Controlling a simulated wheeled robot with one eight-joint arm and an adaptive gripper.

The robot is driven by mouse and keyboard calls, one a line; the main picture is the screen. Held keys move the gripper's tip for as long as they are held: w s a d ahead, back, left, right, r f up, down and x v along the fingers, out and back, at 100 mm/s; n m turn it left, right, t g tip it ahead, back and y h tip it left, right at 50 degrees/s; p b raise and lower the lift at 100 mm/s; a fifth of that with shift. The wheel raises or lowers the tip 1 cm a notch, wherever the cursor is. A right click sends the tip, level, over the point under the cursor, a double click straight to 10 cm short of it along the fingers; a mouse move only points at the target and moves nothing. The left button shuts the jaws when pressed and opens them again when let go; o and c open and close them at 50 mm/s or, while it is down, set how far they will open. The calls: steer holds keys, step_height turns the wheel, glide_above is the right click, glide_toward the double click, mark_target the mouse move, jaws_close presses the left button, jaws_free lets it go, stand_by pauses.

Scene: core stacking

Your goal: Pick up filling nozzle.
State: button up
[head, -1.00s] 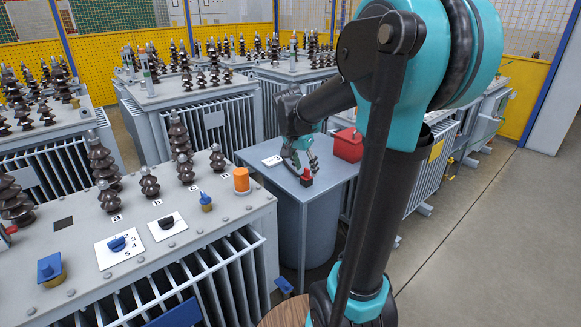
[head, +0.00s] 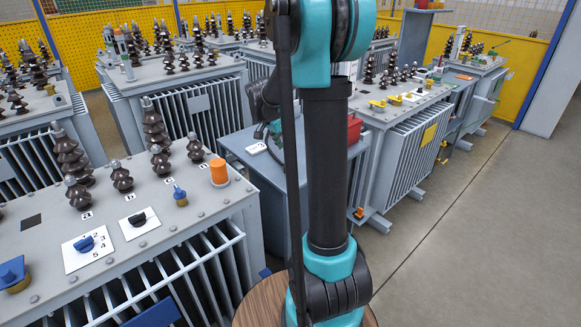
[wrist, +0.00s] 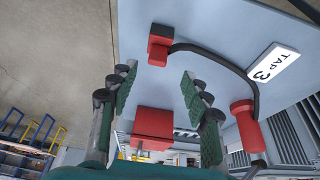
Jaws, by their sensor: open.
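In the wrist view, a red block with a black end (wrist: 160,45) lies on the grey table (wrist: 215,25). A black hose (wrist: 222,58) curves from it to a red cylindrical handle (wrist: 244,122) at the right. I take this hose-linked red piece to be the filling nozzle, but cannot tell which end is the nozzle proper. My gripper (wrist: 158,72) is open and empty, its green-padded fingers apart. The red block appears just beyond the fingertips, between their lines; the handle is right of the right finger. In the head view my arm hides the fingertips and the nozzle.
A red box (wrist: 153,122) shows between the fingers and also in the head view (head: 354,130). A white "TAP 3" label (wrist: 272,63) lies on the table. Grey transformers (head: 400,115) with brown insulators stand around the table. Open floor (head: 460,235) lies to the right.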

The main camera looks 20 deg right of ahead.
mark_target(291, 158)
steer(key=shift+s+x, duration=0.1)
steer(key=shift+x, duration=1.65)
steer(key=shift+s+x, duration=0.15)
steer(key=shift+x, duration=1.6)
jaws_close()
steer(key=shift+r, duration=0.15)
